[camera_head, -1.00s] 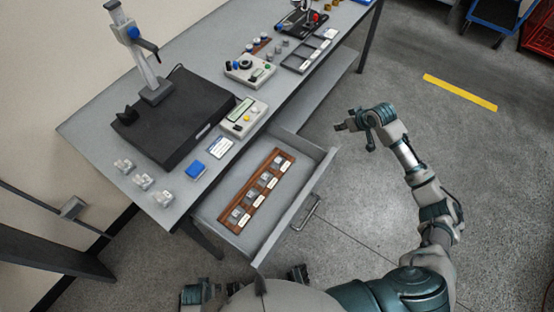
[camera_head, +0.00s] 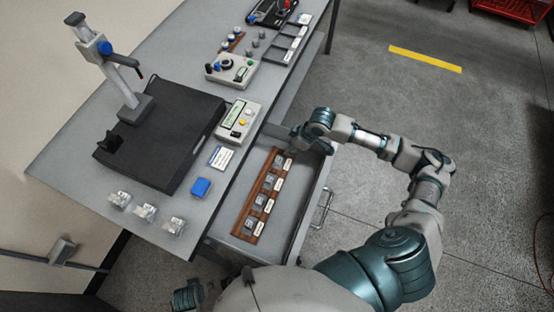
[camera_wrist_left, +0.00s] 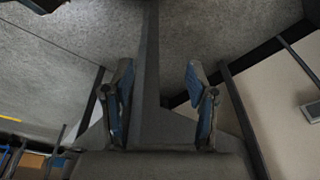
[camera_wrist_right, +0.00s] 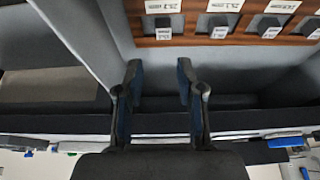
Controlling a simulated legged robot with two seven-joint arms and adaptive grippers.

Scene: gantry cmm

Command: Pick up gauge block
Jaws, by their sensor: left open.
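Several small grey gauge blocks (camera_head: 272,181) sit in a row in a brown wooden rack (camera_head: 240,230), each beside a white label. The rack lies inside an open drawer (camera_head: 311,205) under the bench. My right gripper (camera_head: 292,136) is over the drawer's far end, beyond the top block, partly hidden by its own wrist. In the right wrist view its fingers (camera_wrist_right: 160,75) are apart with nothing between them, and the blocks (camera_wrist_right: 218,20) show at the top, apart from the fingertips. My left gripper (camera_wrist_left: 158,75) is open and empty in its wrist view, with floor and wall beyond.
The drawer front and handle (camera_head: 323,207) stick out over open floor.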

